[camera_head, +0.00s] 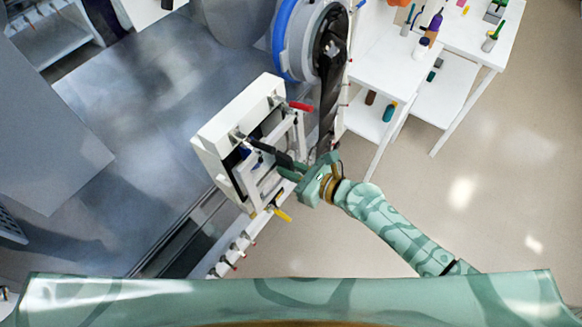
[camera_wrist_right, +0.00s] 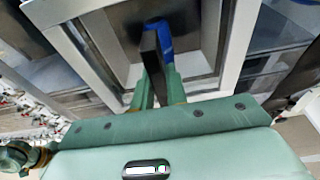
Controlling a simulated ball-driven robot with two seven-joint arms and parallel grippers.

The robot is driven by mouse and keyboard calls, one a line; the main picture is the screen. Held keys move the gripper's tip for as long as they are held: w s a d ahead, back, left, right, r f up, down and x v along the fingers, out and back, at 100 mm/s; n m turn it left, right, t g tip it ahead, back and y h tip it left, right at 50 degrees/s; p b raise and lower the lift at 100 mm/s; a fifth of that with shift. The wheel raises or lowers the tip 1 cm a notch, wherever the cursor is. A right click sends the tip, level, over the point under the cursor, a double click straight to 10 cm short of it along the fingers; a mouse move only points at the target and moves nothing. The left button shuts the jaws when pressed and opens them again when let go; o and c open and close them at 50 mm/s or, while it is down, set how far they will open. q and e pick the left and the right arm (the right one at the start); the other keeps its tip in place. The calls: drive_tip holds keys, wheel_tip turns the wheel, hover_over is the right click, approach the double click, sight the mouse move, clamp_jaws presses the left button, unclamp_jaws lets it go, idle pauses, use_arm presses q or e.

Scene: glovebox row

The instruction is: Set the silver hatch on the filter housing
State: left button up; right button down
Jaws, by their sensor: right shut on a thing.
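The filter housing (camera_head: 212,150) is a white, square-framed box, tilted in the head view, with a dark opening facing my right arm. My right gripper (camera_head: 284,168) is at that opening, its fingers pointing into the frame. In the right wrist view my right gripper (camera_wrist_right: 158,88) is shut on a dark bar-like handle (camera_wrist_right: 151,58) with a blue part behind it. A silver frame with a dark middle surrounds it. The handle seems to belong to the silver hatch, whose plate I cannot tell apart from the housing. Whether they touch is unclear. My left gripper is out of view.
A red lever (camera_head: 300,106) and a yellow lever (camera_head: 283,214) stick out near the housing's corners. A round port with a blue ring (camera_head: 282,40) is behind. White tables (camera_head: 392,72) with bottles and tools stand at right. The floor at lower right is clear.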

sight(277, 163)
drive_tip(key=shift+r+x, duration=0.25)
drive_tip(key=shift+x, duration=0.75)
drive_tip(key=shift+r+x, duration=0.2)
drive_tip(key=shift+x, duration=0.85)
idle(1.5)
drive_tip(key=c, duration=1.3)
unclamp_jaws()
drive_tip(key=shift+a, duration=0.1)
drive_tip(key=shift+f, duration=0.1)
